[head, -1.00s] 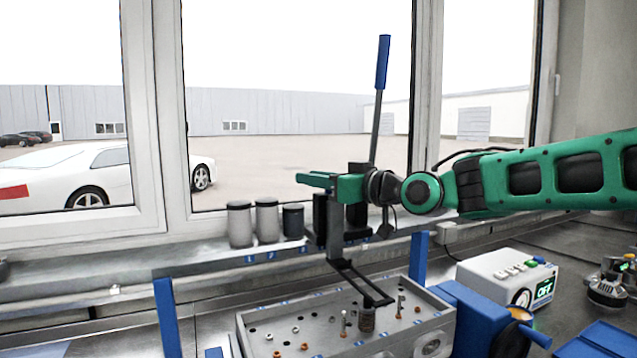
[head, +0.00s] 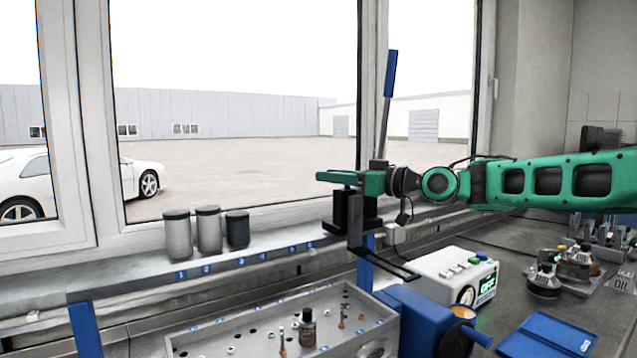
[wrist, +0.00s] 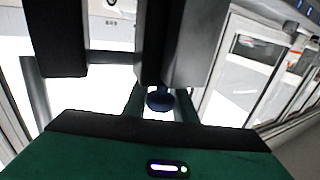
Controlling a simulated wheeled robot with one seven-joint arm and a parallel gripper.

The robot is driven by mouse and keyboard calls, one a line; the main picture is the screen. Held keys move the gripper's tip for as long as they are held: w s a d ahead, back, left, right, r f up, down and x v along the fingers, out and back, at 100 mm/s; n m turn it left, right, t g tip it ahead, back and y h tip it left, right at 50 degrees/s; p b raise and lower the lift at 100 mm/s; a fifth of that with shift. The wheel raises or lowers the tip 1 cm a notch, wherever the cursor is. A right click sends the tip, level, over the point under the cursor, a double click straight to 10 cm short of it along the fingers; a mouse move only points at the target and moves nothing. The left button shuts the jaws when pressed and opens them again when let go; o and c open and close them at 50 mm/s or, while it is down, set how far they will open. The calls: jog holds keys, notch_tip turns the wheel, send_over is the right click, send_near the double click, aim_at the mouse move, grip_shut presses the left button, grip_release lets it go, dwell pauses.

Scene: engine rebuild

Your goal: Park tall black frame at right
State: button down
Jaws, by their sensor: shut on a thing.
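The tall black frame (head: 356,236) is upright in my gripper (head: 353,205) in the head view. Its long lever with a blue handle (head: 391,73) rises above the gripper, and a flat fork (head: 392,268) sticks out at its foot. My gripper is shut on the frame; the exact contact is partly hidden. In the wrist view, dark upright parts (wrist: 197,45) and a small blue end (wrist: 160,99) show close to my green hand.
Three lidded canisters (head: 208,230) stand on the numbered window ledge (head: 225,267). A white control box (head: 452,275) and a blue device (head: 430,318) stand right of the head. Further right are a blue folder (head: 546,336) and metal parts (head: 560,270). Bare bench shows between them.

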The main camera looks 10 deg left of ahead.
jog(key=shift+w+d, duration=0.3)
jog(key=shift+w, duration=0.1)
jog(key=c, duration=1.5)
grip_release()
jog(key=shift+w+d, duration=0.1)
jog(key=shift+d, duration=0.05)
jog(key=shift+s, duration=0.2)
jog(key=v, duration=1)
jog(key=shift+d, duration=0.25)
jog(key=shift+f, duration=0.15)
